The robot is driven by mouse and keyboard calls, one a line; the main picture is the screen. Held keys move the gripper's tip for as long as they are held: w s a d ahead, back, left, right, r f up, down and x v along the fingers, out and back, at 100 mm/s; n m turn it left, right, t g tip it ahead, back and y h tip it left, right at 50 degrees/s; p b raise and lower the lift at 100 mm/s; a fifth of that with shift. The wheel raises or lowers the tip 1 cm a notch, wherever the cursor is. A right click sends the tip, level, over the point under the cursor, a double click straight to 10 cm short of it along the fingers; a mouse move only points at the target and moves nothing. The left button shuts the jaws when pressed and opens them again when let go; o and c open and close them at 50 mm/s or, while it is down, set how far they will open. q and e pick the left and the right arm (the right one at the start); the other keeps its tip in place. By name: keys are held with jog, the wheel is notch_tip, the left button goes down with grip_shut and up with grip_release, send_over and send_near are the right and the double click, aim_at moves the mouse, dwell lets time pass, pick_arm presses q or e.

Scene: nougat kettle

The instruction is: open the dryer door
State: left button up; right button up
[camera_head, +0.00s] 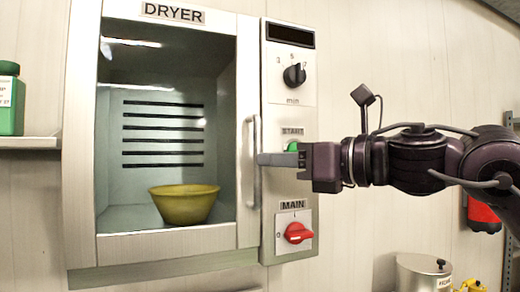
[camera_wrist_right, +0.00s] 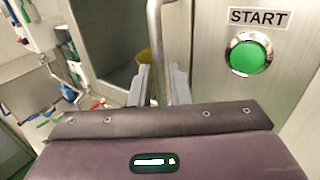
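The dryer (camera_head: 88,150) is a pale metal cabinet at the left of the head view. Its door appears closed, with the inside visible through the window. The vertical metal door handle (camera_head: 252,190) is on the door's right side. My right gripper (camera_head: 262,159) reaches it from the right at mid height. In the right wrist view, its two grey fingers (camera_wrist_right: 160,88) lie on either side of the handle (camera_wrist_right: 155,25), with little gap, and look shut on it. Their exact contact is partly hidden. My left gripper is not in view.
A yellow bowl (camera_head: 184,204) sits inside the dryer. The control panel beside the handle has a dial (camera_head: 294,75), a green start button (camera_wrist_right: 248,54) and a red main switch (camera_head: 298,233). A green bottle (camera_head: 10,100) stands on a left shelf. A metal canister (camera_head: 422,273) is at lower right.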

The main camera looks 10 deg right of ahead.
aim_at(259, 203)
jog(key=x, duration=0.3)
jog(key=shift+w+a+p, duration=0.15)
jog(key=shift+w+p, duration=0.05)
jog(key=shift+p, duration=0.2)
jog(key=shift+w+a+f, duration=0.1)
jog(key=shift+w+a, duration=0.2)
jog(key=shift+s+d, duration=0.2)
jog(key=shift+s, duration=0.05)
grip_shut()
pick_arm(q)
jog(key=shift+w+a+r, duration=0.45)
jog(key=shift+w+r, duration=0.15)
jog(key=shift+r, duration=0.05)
pick_arm(e)
jog(key=shift+s, duration=0.15)
